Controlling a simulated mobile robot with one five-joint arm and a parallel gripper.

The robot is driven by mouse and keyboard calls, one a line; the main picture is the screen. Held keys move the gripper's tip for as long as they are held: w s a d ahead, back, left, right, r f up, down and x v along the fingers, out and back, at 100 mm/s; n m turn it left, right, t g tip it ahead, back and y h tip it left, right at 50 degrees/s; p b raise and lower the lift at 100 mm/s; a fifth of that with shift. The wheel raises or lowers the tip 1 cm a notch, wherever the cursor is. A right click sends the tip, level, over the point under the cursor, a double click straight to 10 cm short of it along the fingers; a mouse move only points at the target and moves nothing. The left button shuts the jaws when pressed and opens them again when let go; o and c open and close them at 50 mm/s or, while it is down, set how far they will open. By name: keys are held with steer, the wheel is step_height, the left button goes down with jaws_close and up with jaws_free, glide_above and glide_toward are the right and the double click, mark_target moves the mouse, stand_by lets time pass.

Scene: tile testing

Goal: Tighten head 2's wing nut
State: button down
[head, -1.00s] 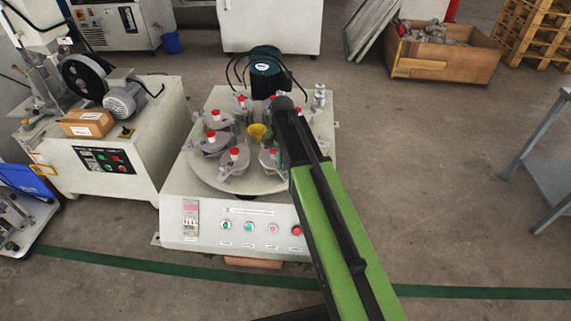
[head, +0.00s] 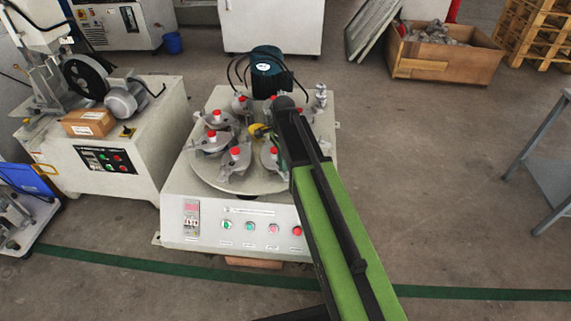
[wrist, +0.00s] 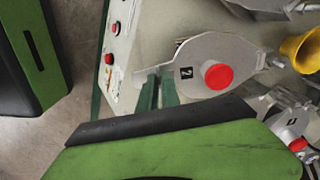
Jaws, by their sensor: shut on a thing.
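Head 2 (wrist: 207,60) is a grey clamp plate with a black "2" label and a red cap (wrist: 218,77), seen in the wrist view. My gripper (wrist: 158,84) has its dark green fingers at the plate's left edge, close together. They are shut on a small part there, which I take to be head 2's wing nut; the fingers hide it. In the head view my arm reaches over the right side of the round turntable (head: 248,185) and hides most of the gripper. The head numbers cannot be read there.
Several red-capped heads ring the turntable. A yellow funnel (wrist: 300,50) stands near its middle, right of head 2. A neighbouring head (wrist: 290,122) is at lower right. The base has a button panel (head: 250,228); a dark motor (head: 266,72) with cables stands behind.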

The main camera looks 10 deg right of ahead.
steer(key=shift+s+d+m, duration=0.2)
steer(key=shift+d+m, duration=0.05)
steer(key=shift+m, duration=0.15)
steer(key=c, duration=1.6)
jaws_free()
steer(key=shift+o, duration=0.2)
steer(key=shift+a, duration=0.1)
steer(key=shift+w, duration=0.1)
step_height(320, 180, up, 18)
steer(key=p, duration=1.7)
steer(key=shift+f+p, duration=0.25)
steer(key=shift+p, duration=0.05)
steer(key=shift+f, duration=0.1)
